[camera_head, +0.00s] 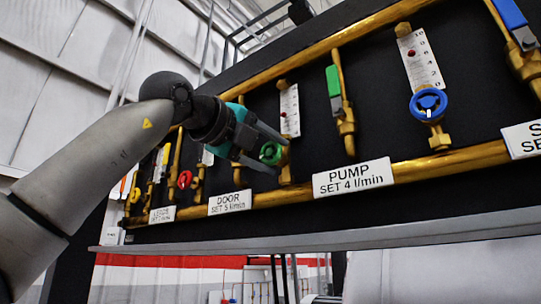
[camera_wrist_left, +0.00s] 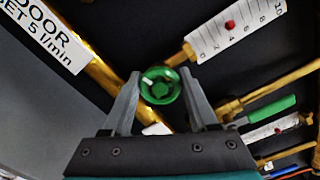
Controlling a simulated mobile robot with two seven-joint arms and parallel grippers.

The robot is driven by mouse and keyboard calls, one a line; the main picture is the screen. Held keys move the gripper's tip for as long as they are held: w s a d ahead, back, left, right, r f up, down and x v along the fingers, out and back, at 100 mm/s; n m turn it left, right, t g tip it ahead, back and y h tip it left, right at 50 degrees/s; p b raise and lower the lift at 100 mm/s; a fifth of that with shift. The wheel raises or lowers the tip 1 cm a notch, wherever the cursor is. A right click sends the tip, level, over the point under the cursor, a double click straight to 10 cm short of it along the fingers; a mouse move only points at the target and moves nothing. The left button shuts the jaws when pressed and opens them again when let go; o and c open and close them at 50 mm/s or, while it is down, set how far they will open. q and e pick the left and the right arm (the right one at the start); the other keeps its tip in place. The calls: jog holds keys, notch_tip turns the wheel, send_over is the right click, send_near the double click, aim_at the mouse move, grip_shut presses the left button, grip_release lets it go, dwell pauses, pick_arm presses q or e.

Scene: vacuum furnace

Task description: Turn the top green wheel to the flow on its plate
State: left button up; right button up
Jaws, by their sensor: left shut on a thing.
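The green wheel (camera_head: 271,153) sits low on a brass pipe below a white scale (camera_head: 289,112) with a red marker. The plate reading DOOR, SET 5 l/min (camera_head: 230,201) is on the lower rail to its left. My left gripper (camera_head: 273,154) reaches in from the left, its fingers shut on the wheel. In the left wrist view the green wheel (camera_wrist_left: 160,86) lies between the two fingertips, its rim and spokes visible. The scale there (camera_wrist_left: 228,29) shows the red marker partway along, but its exact reading is unclear. My right gripper is not in view.
A green lever (camera_head: 334,82) stands right of the scale. The PUMP plate (camera_head: 352,177) and a blue wheel (camera_head: 428,103) are further right. A red wheel (camera_head: 184,179) and a yellow wheel (camera_head: 135,195) are left. A grey ledge (camera_head: 330,239) runs below the panel.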

pick_arm(q)
jog(key=shift+r, duration=0.1)
dwell(0.3)
jog(key=o, duration=1.4)
jog(key=shift+a, duration=0.1)
jog(key=shift+c, duration=0.2)
